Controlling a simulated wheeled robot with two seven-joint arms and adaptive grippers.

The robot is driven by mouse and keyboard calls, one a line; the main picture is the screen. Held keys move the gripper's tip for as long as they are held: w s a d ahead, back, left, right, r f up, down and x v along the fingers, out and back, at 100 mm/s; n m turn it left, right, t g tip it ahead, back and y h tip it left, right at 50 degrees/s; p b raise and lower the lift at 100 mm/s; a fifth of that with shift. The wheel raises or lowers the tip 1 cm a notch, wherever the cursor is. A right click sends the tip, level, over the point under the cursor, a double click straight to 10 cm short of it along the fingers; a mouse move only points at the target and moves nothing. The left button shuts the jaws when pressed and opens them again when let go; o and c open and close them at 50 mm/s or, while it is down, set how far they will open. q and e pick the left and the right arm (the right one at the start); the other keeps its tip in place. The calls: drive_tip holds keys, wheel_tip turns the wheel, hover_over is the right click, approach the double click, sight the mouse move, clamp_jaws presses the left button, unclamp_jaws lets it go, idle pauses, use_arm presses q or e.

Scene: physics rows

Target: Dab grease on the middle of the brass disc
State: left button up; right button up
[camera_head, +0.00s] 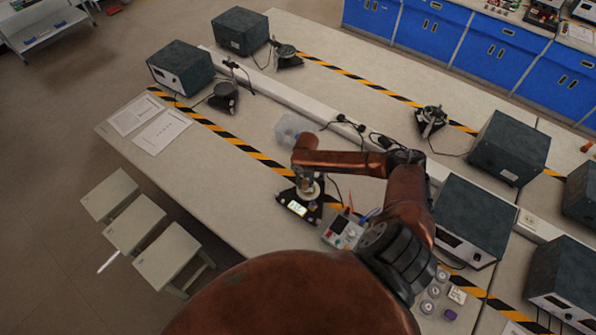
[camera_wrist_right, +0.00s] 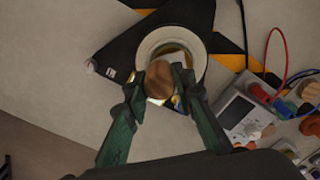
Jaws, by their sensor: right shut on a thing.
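In the right wrist view my right gripper (camera_wrist_right: 161,82) is shut on a round-topped brown tool (camera_wrist_right: 159,77), seen end-on. The tool stands over a pale ring (camera_wrist_right: 151,42) on the black base (camera_wrist_right: 118,52). A little yellowish metal shows inside the ring beside the tool; it may be the brass disc, which is mostly hidden. I cannot tell whether the tool's lower end touches it. Grease cannot be made out. My left gripper is not in view.
A small meter (camera_head: 344,232) with red and blue leads stands right of the base. Several small jars (camera_head: 433,292) stand at the lower right. A clear container (camera_head: 292,129) lies behind my arm. Large dark boxes (camera_head: 463,220) stand further right.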

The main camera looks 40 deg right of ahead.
drive_tip(key=shift+w+a, duration=0.2)
drive_tip(key=shift+a, duration=0.2)
drive_tip(key=r+p, duration=0.3)
drive_tip(key=shift+w+a+r, duration=0.15)
drive_tip(key=shift+w+a, duration=0.1)
drive_tip(key=shift+w, duration=0.05)
drive_tip(key=shift+s+r, duration=0.1)
drive_tip(key=shift+r, duration=0.9)
wheel_tip(320, 180, up, 3)
drive_tip(key=shift+f, duration=0.1)
